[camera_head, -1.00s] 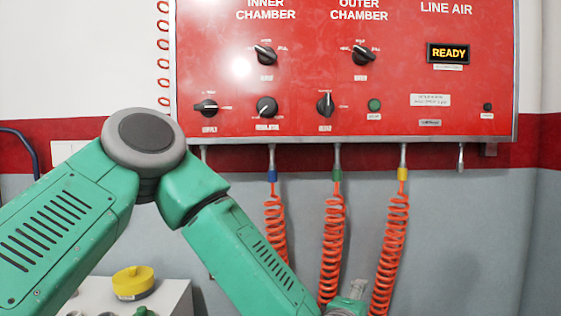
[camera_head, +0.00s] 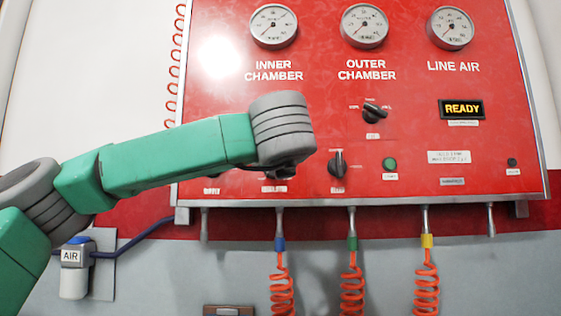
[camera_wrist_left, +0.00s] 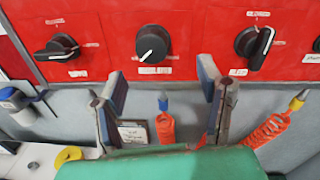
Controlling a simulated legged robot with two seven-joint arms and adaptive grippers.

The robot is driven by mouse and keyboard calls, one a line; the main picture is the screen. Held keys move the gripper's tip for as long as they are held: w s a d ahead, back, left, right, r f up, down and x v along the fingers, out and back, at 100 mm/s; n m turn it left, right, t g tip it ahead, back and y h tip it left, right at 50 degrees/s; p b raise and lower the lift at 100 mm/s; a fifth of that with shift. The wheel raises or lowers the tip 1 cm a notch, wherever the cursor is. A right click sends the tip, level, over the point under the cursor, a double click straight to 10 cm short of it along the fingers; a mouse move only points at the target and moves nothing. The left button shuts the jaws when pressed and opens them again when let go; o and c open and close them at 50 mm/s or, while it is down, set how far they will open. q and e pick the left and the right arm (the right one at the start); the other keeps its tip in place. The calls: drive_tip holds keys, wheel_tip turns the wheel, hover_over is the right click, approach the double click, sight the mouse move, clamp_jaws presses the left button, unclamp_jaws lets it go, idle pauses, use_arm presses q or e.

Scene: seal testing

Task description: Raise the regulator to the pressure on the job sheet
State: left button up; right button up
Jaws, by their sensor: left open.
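The regulator is a round black knob (camera_wrist_left: 153,43) with a white pointer mark, on the red panel (camera_head: 230,100). It shows in the wrist view, its label beneath. In the head view my left wrist covers most of it. My left gripper (camera_wrist_left: 162,76) is open and empty, its two fingers below the knob in the wrist picture, one to each side. No contact with the knob shows. In the head view the fingers are hidden behind the wrist. A small framed sheet (camera_wrist_left: 133,132) hangs below the panel; its text is unreadable. My right gripper is out of view.
Black selector knobs flank the regulator, left (camera_wrist_left: 57,47) and right (camera_wrist_left: 254,46). Gauges for inner chamber (camera_head: 273,26), outer chamber (camera_head: 365,26) and line air (camera_head: 450,27) sit above. A display (camera_head: 462,109) reads READY. Orange coiled hoses (camera_head: 352,290) hang below.

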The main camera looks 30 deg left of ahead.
sight(274, 176)
use_arm(q)
drive_tip(key=w+a, duration=0.1)
drive_tip(key=a, duration=0.1)
drive_tip(key=w+a+p, duration=0.1)
drive_tip(key=w+a, duration=0.3)
drive_tip(key=shift+w+a+f+p, duration=0.2)
drive_tip(key=shift+f+p, duration=0.05)
drive_tip(key=shift+p, duration=0.15)
drive_tip(key=shift+w+d+r, duration=0.1)
drive_tip(key=shift+w+d, duration=0.1)
drive_tip(key=shift+d, duration=0.3)
drive_tip(key=shift+d+r, duration=0.1)
drive_tip(key=shift+d, duration=0.45)
drive_tip(key=c, duration=0.4)
drive_tip(key=shift+s+a, duration=0.1)
drive_tip(key=shift+s, duration=0.1)
drive_tip(key=c, duration=0.7)
drive_tip(key=shift+a, duration=0.35)
drive_tip(key=shift+c, duration=0.3)
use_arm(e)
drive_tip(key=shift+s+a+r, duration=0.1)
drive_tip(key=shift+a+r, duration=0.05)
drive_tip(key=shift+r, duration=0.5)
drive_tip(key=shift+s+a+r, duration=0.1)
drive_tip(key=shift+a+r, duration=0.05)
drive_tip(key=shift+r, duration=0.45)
